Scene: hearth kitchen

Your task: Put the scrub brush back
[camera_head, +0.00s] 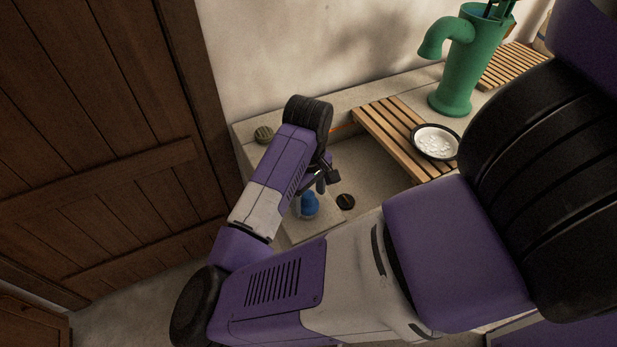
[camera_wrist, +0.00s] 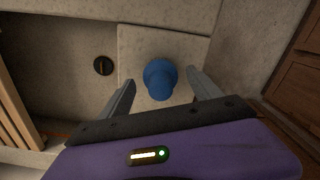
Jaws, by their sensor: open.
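A blue, round-topped knob, which looks like the scrub brush (camera_head: 309,204), stands upright on a pale slab at the sink's front corner. It also shows in the wrist view (camera_wrist: 160,78), with its top towards the camera. My gripper (camera_wrist: 160,80) is open, with one finger on each side of the blue knob and a gap to each. Whether the fingertips are above the knob or level with it, I cannot tell. In the head view my gripper (camera_head: 318,184) is just above the brush and partly hidden by my wrist.
The stone sink basin has a dark drain (camera_head: 346,201) beside the slab. A wooden slatted rack (camera_head: 385,128) spans the basin, bearing a dark-rimmed white bowl (camera_head: 437,141). A green pump (camera_head: 458,70) stands behind. A wooden door (camera_head: 90,130) is at left.

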